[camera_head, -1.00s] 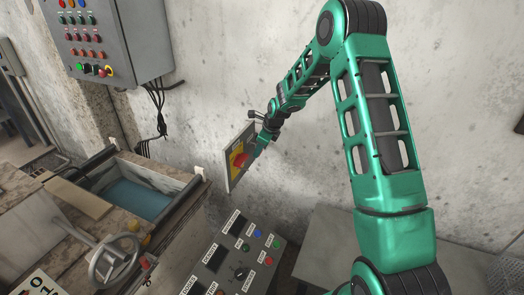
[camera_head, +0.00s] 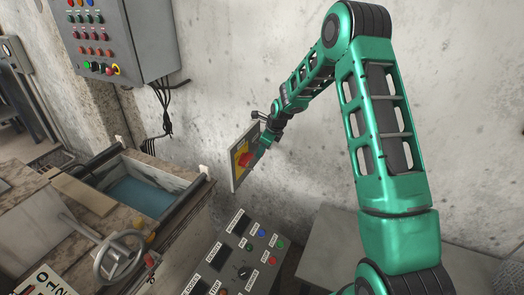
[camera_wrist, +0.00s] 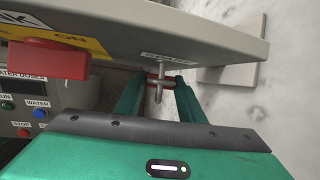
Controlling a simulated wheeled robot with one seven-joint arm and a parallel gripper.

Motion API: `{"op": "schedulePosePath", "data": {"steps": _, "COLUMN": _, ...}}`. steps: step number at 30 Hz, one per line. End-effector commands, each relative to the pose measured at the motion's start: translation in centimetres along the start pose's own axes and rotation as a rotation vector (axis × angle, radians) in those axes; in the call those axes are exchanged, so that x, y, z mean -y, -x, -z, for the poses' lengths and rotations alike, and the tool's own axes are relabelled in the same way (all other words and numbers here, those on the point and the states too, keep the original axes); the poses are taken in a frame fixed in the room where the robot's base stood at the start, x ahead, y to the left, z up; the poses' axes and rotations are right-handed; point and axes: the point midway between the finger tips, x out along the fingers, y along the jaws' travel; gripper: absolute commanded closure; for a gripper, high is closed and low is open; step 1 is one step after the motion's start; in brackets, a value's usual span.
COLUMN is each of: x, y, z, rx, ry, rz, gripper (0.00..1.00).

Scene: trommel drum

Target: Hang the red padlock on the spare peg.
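My gripper (camera_wrist: 160,82) points at the underside of a grey switch panel (camera_wrist: 190,38), its two green fingers apart with a narrow red object between them. That red object looks like the red padlock (camera_wrist: 152,84); little of it shows. A metal peg (camera_wrist: 162,72) projects from the panel below a small white label and overlaps the red object between the fingertips. I cannot tell whether the padlock's shackle is around the peg. In the head view, my gripper (camera_head: 262,146) is at the right edge of the panel (camera_head: 236,176), and the padlock cannot be made out.
A red rotary handle (camera_wrist: 48,58) on a yellow plate sticks out of the panel, left of my gripper. A button console (camera_head: 240,255) stands below. A basin of blue water (camera_head: 140,195) and a handwheel (camera_head: 118,257) are at left. The concrete wall (camera_head: 260,60) is close behind.

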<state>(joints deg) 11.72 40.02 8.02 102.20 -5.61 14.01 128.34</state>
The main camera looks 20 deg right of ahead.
Motion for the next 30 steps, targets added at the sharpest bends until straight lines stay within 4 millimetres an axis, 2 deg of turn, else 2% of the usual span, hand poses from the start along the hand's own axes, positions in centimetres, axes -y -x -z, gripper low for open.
{"op": "schedulePosePath", "data": {"steps": 1, "x": 0.0, "y": 0.0, "z": 0.0, "rx": 0.0, "ry": 0.0, "rz": 0.0, "gripper": 0.51}}
{"op": "schedulePosePath", "data": {"steps": 2, "x": 0.0, "y": 0.0, "z": 0.0, "rx": 0.0, "ry": 0.0, "rz": 0.0, "gripper": 0.46}}
{"op": "schedulePosePath", "data": {"steps": 14, "x": 0.0, "y": 0.6, "z": 0.0, "rx": 0.0, "ry": 0.0, "rz": 0.001, "gripper": 0.46}}
{"op": "schedulePosePath", "data": {"steps": 30, "x": 0.1, "y": 9.3, "z": -0.1, "rx": 0.0, "ry": 0.0, "rz": 0.002, "gripper": 0.46}}
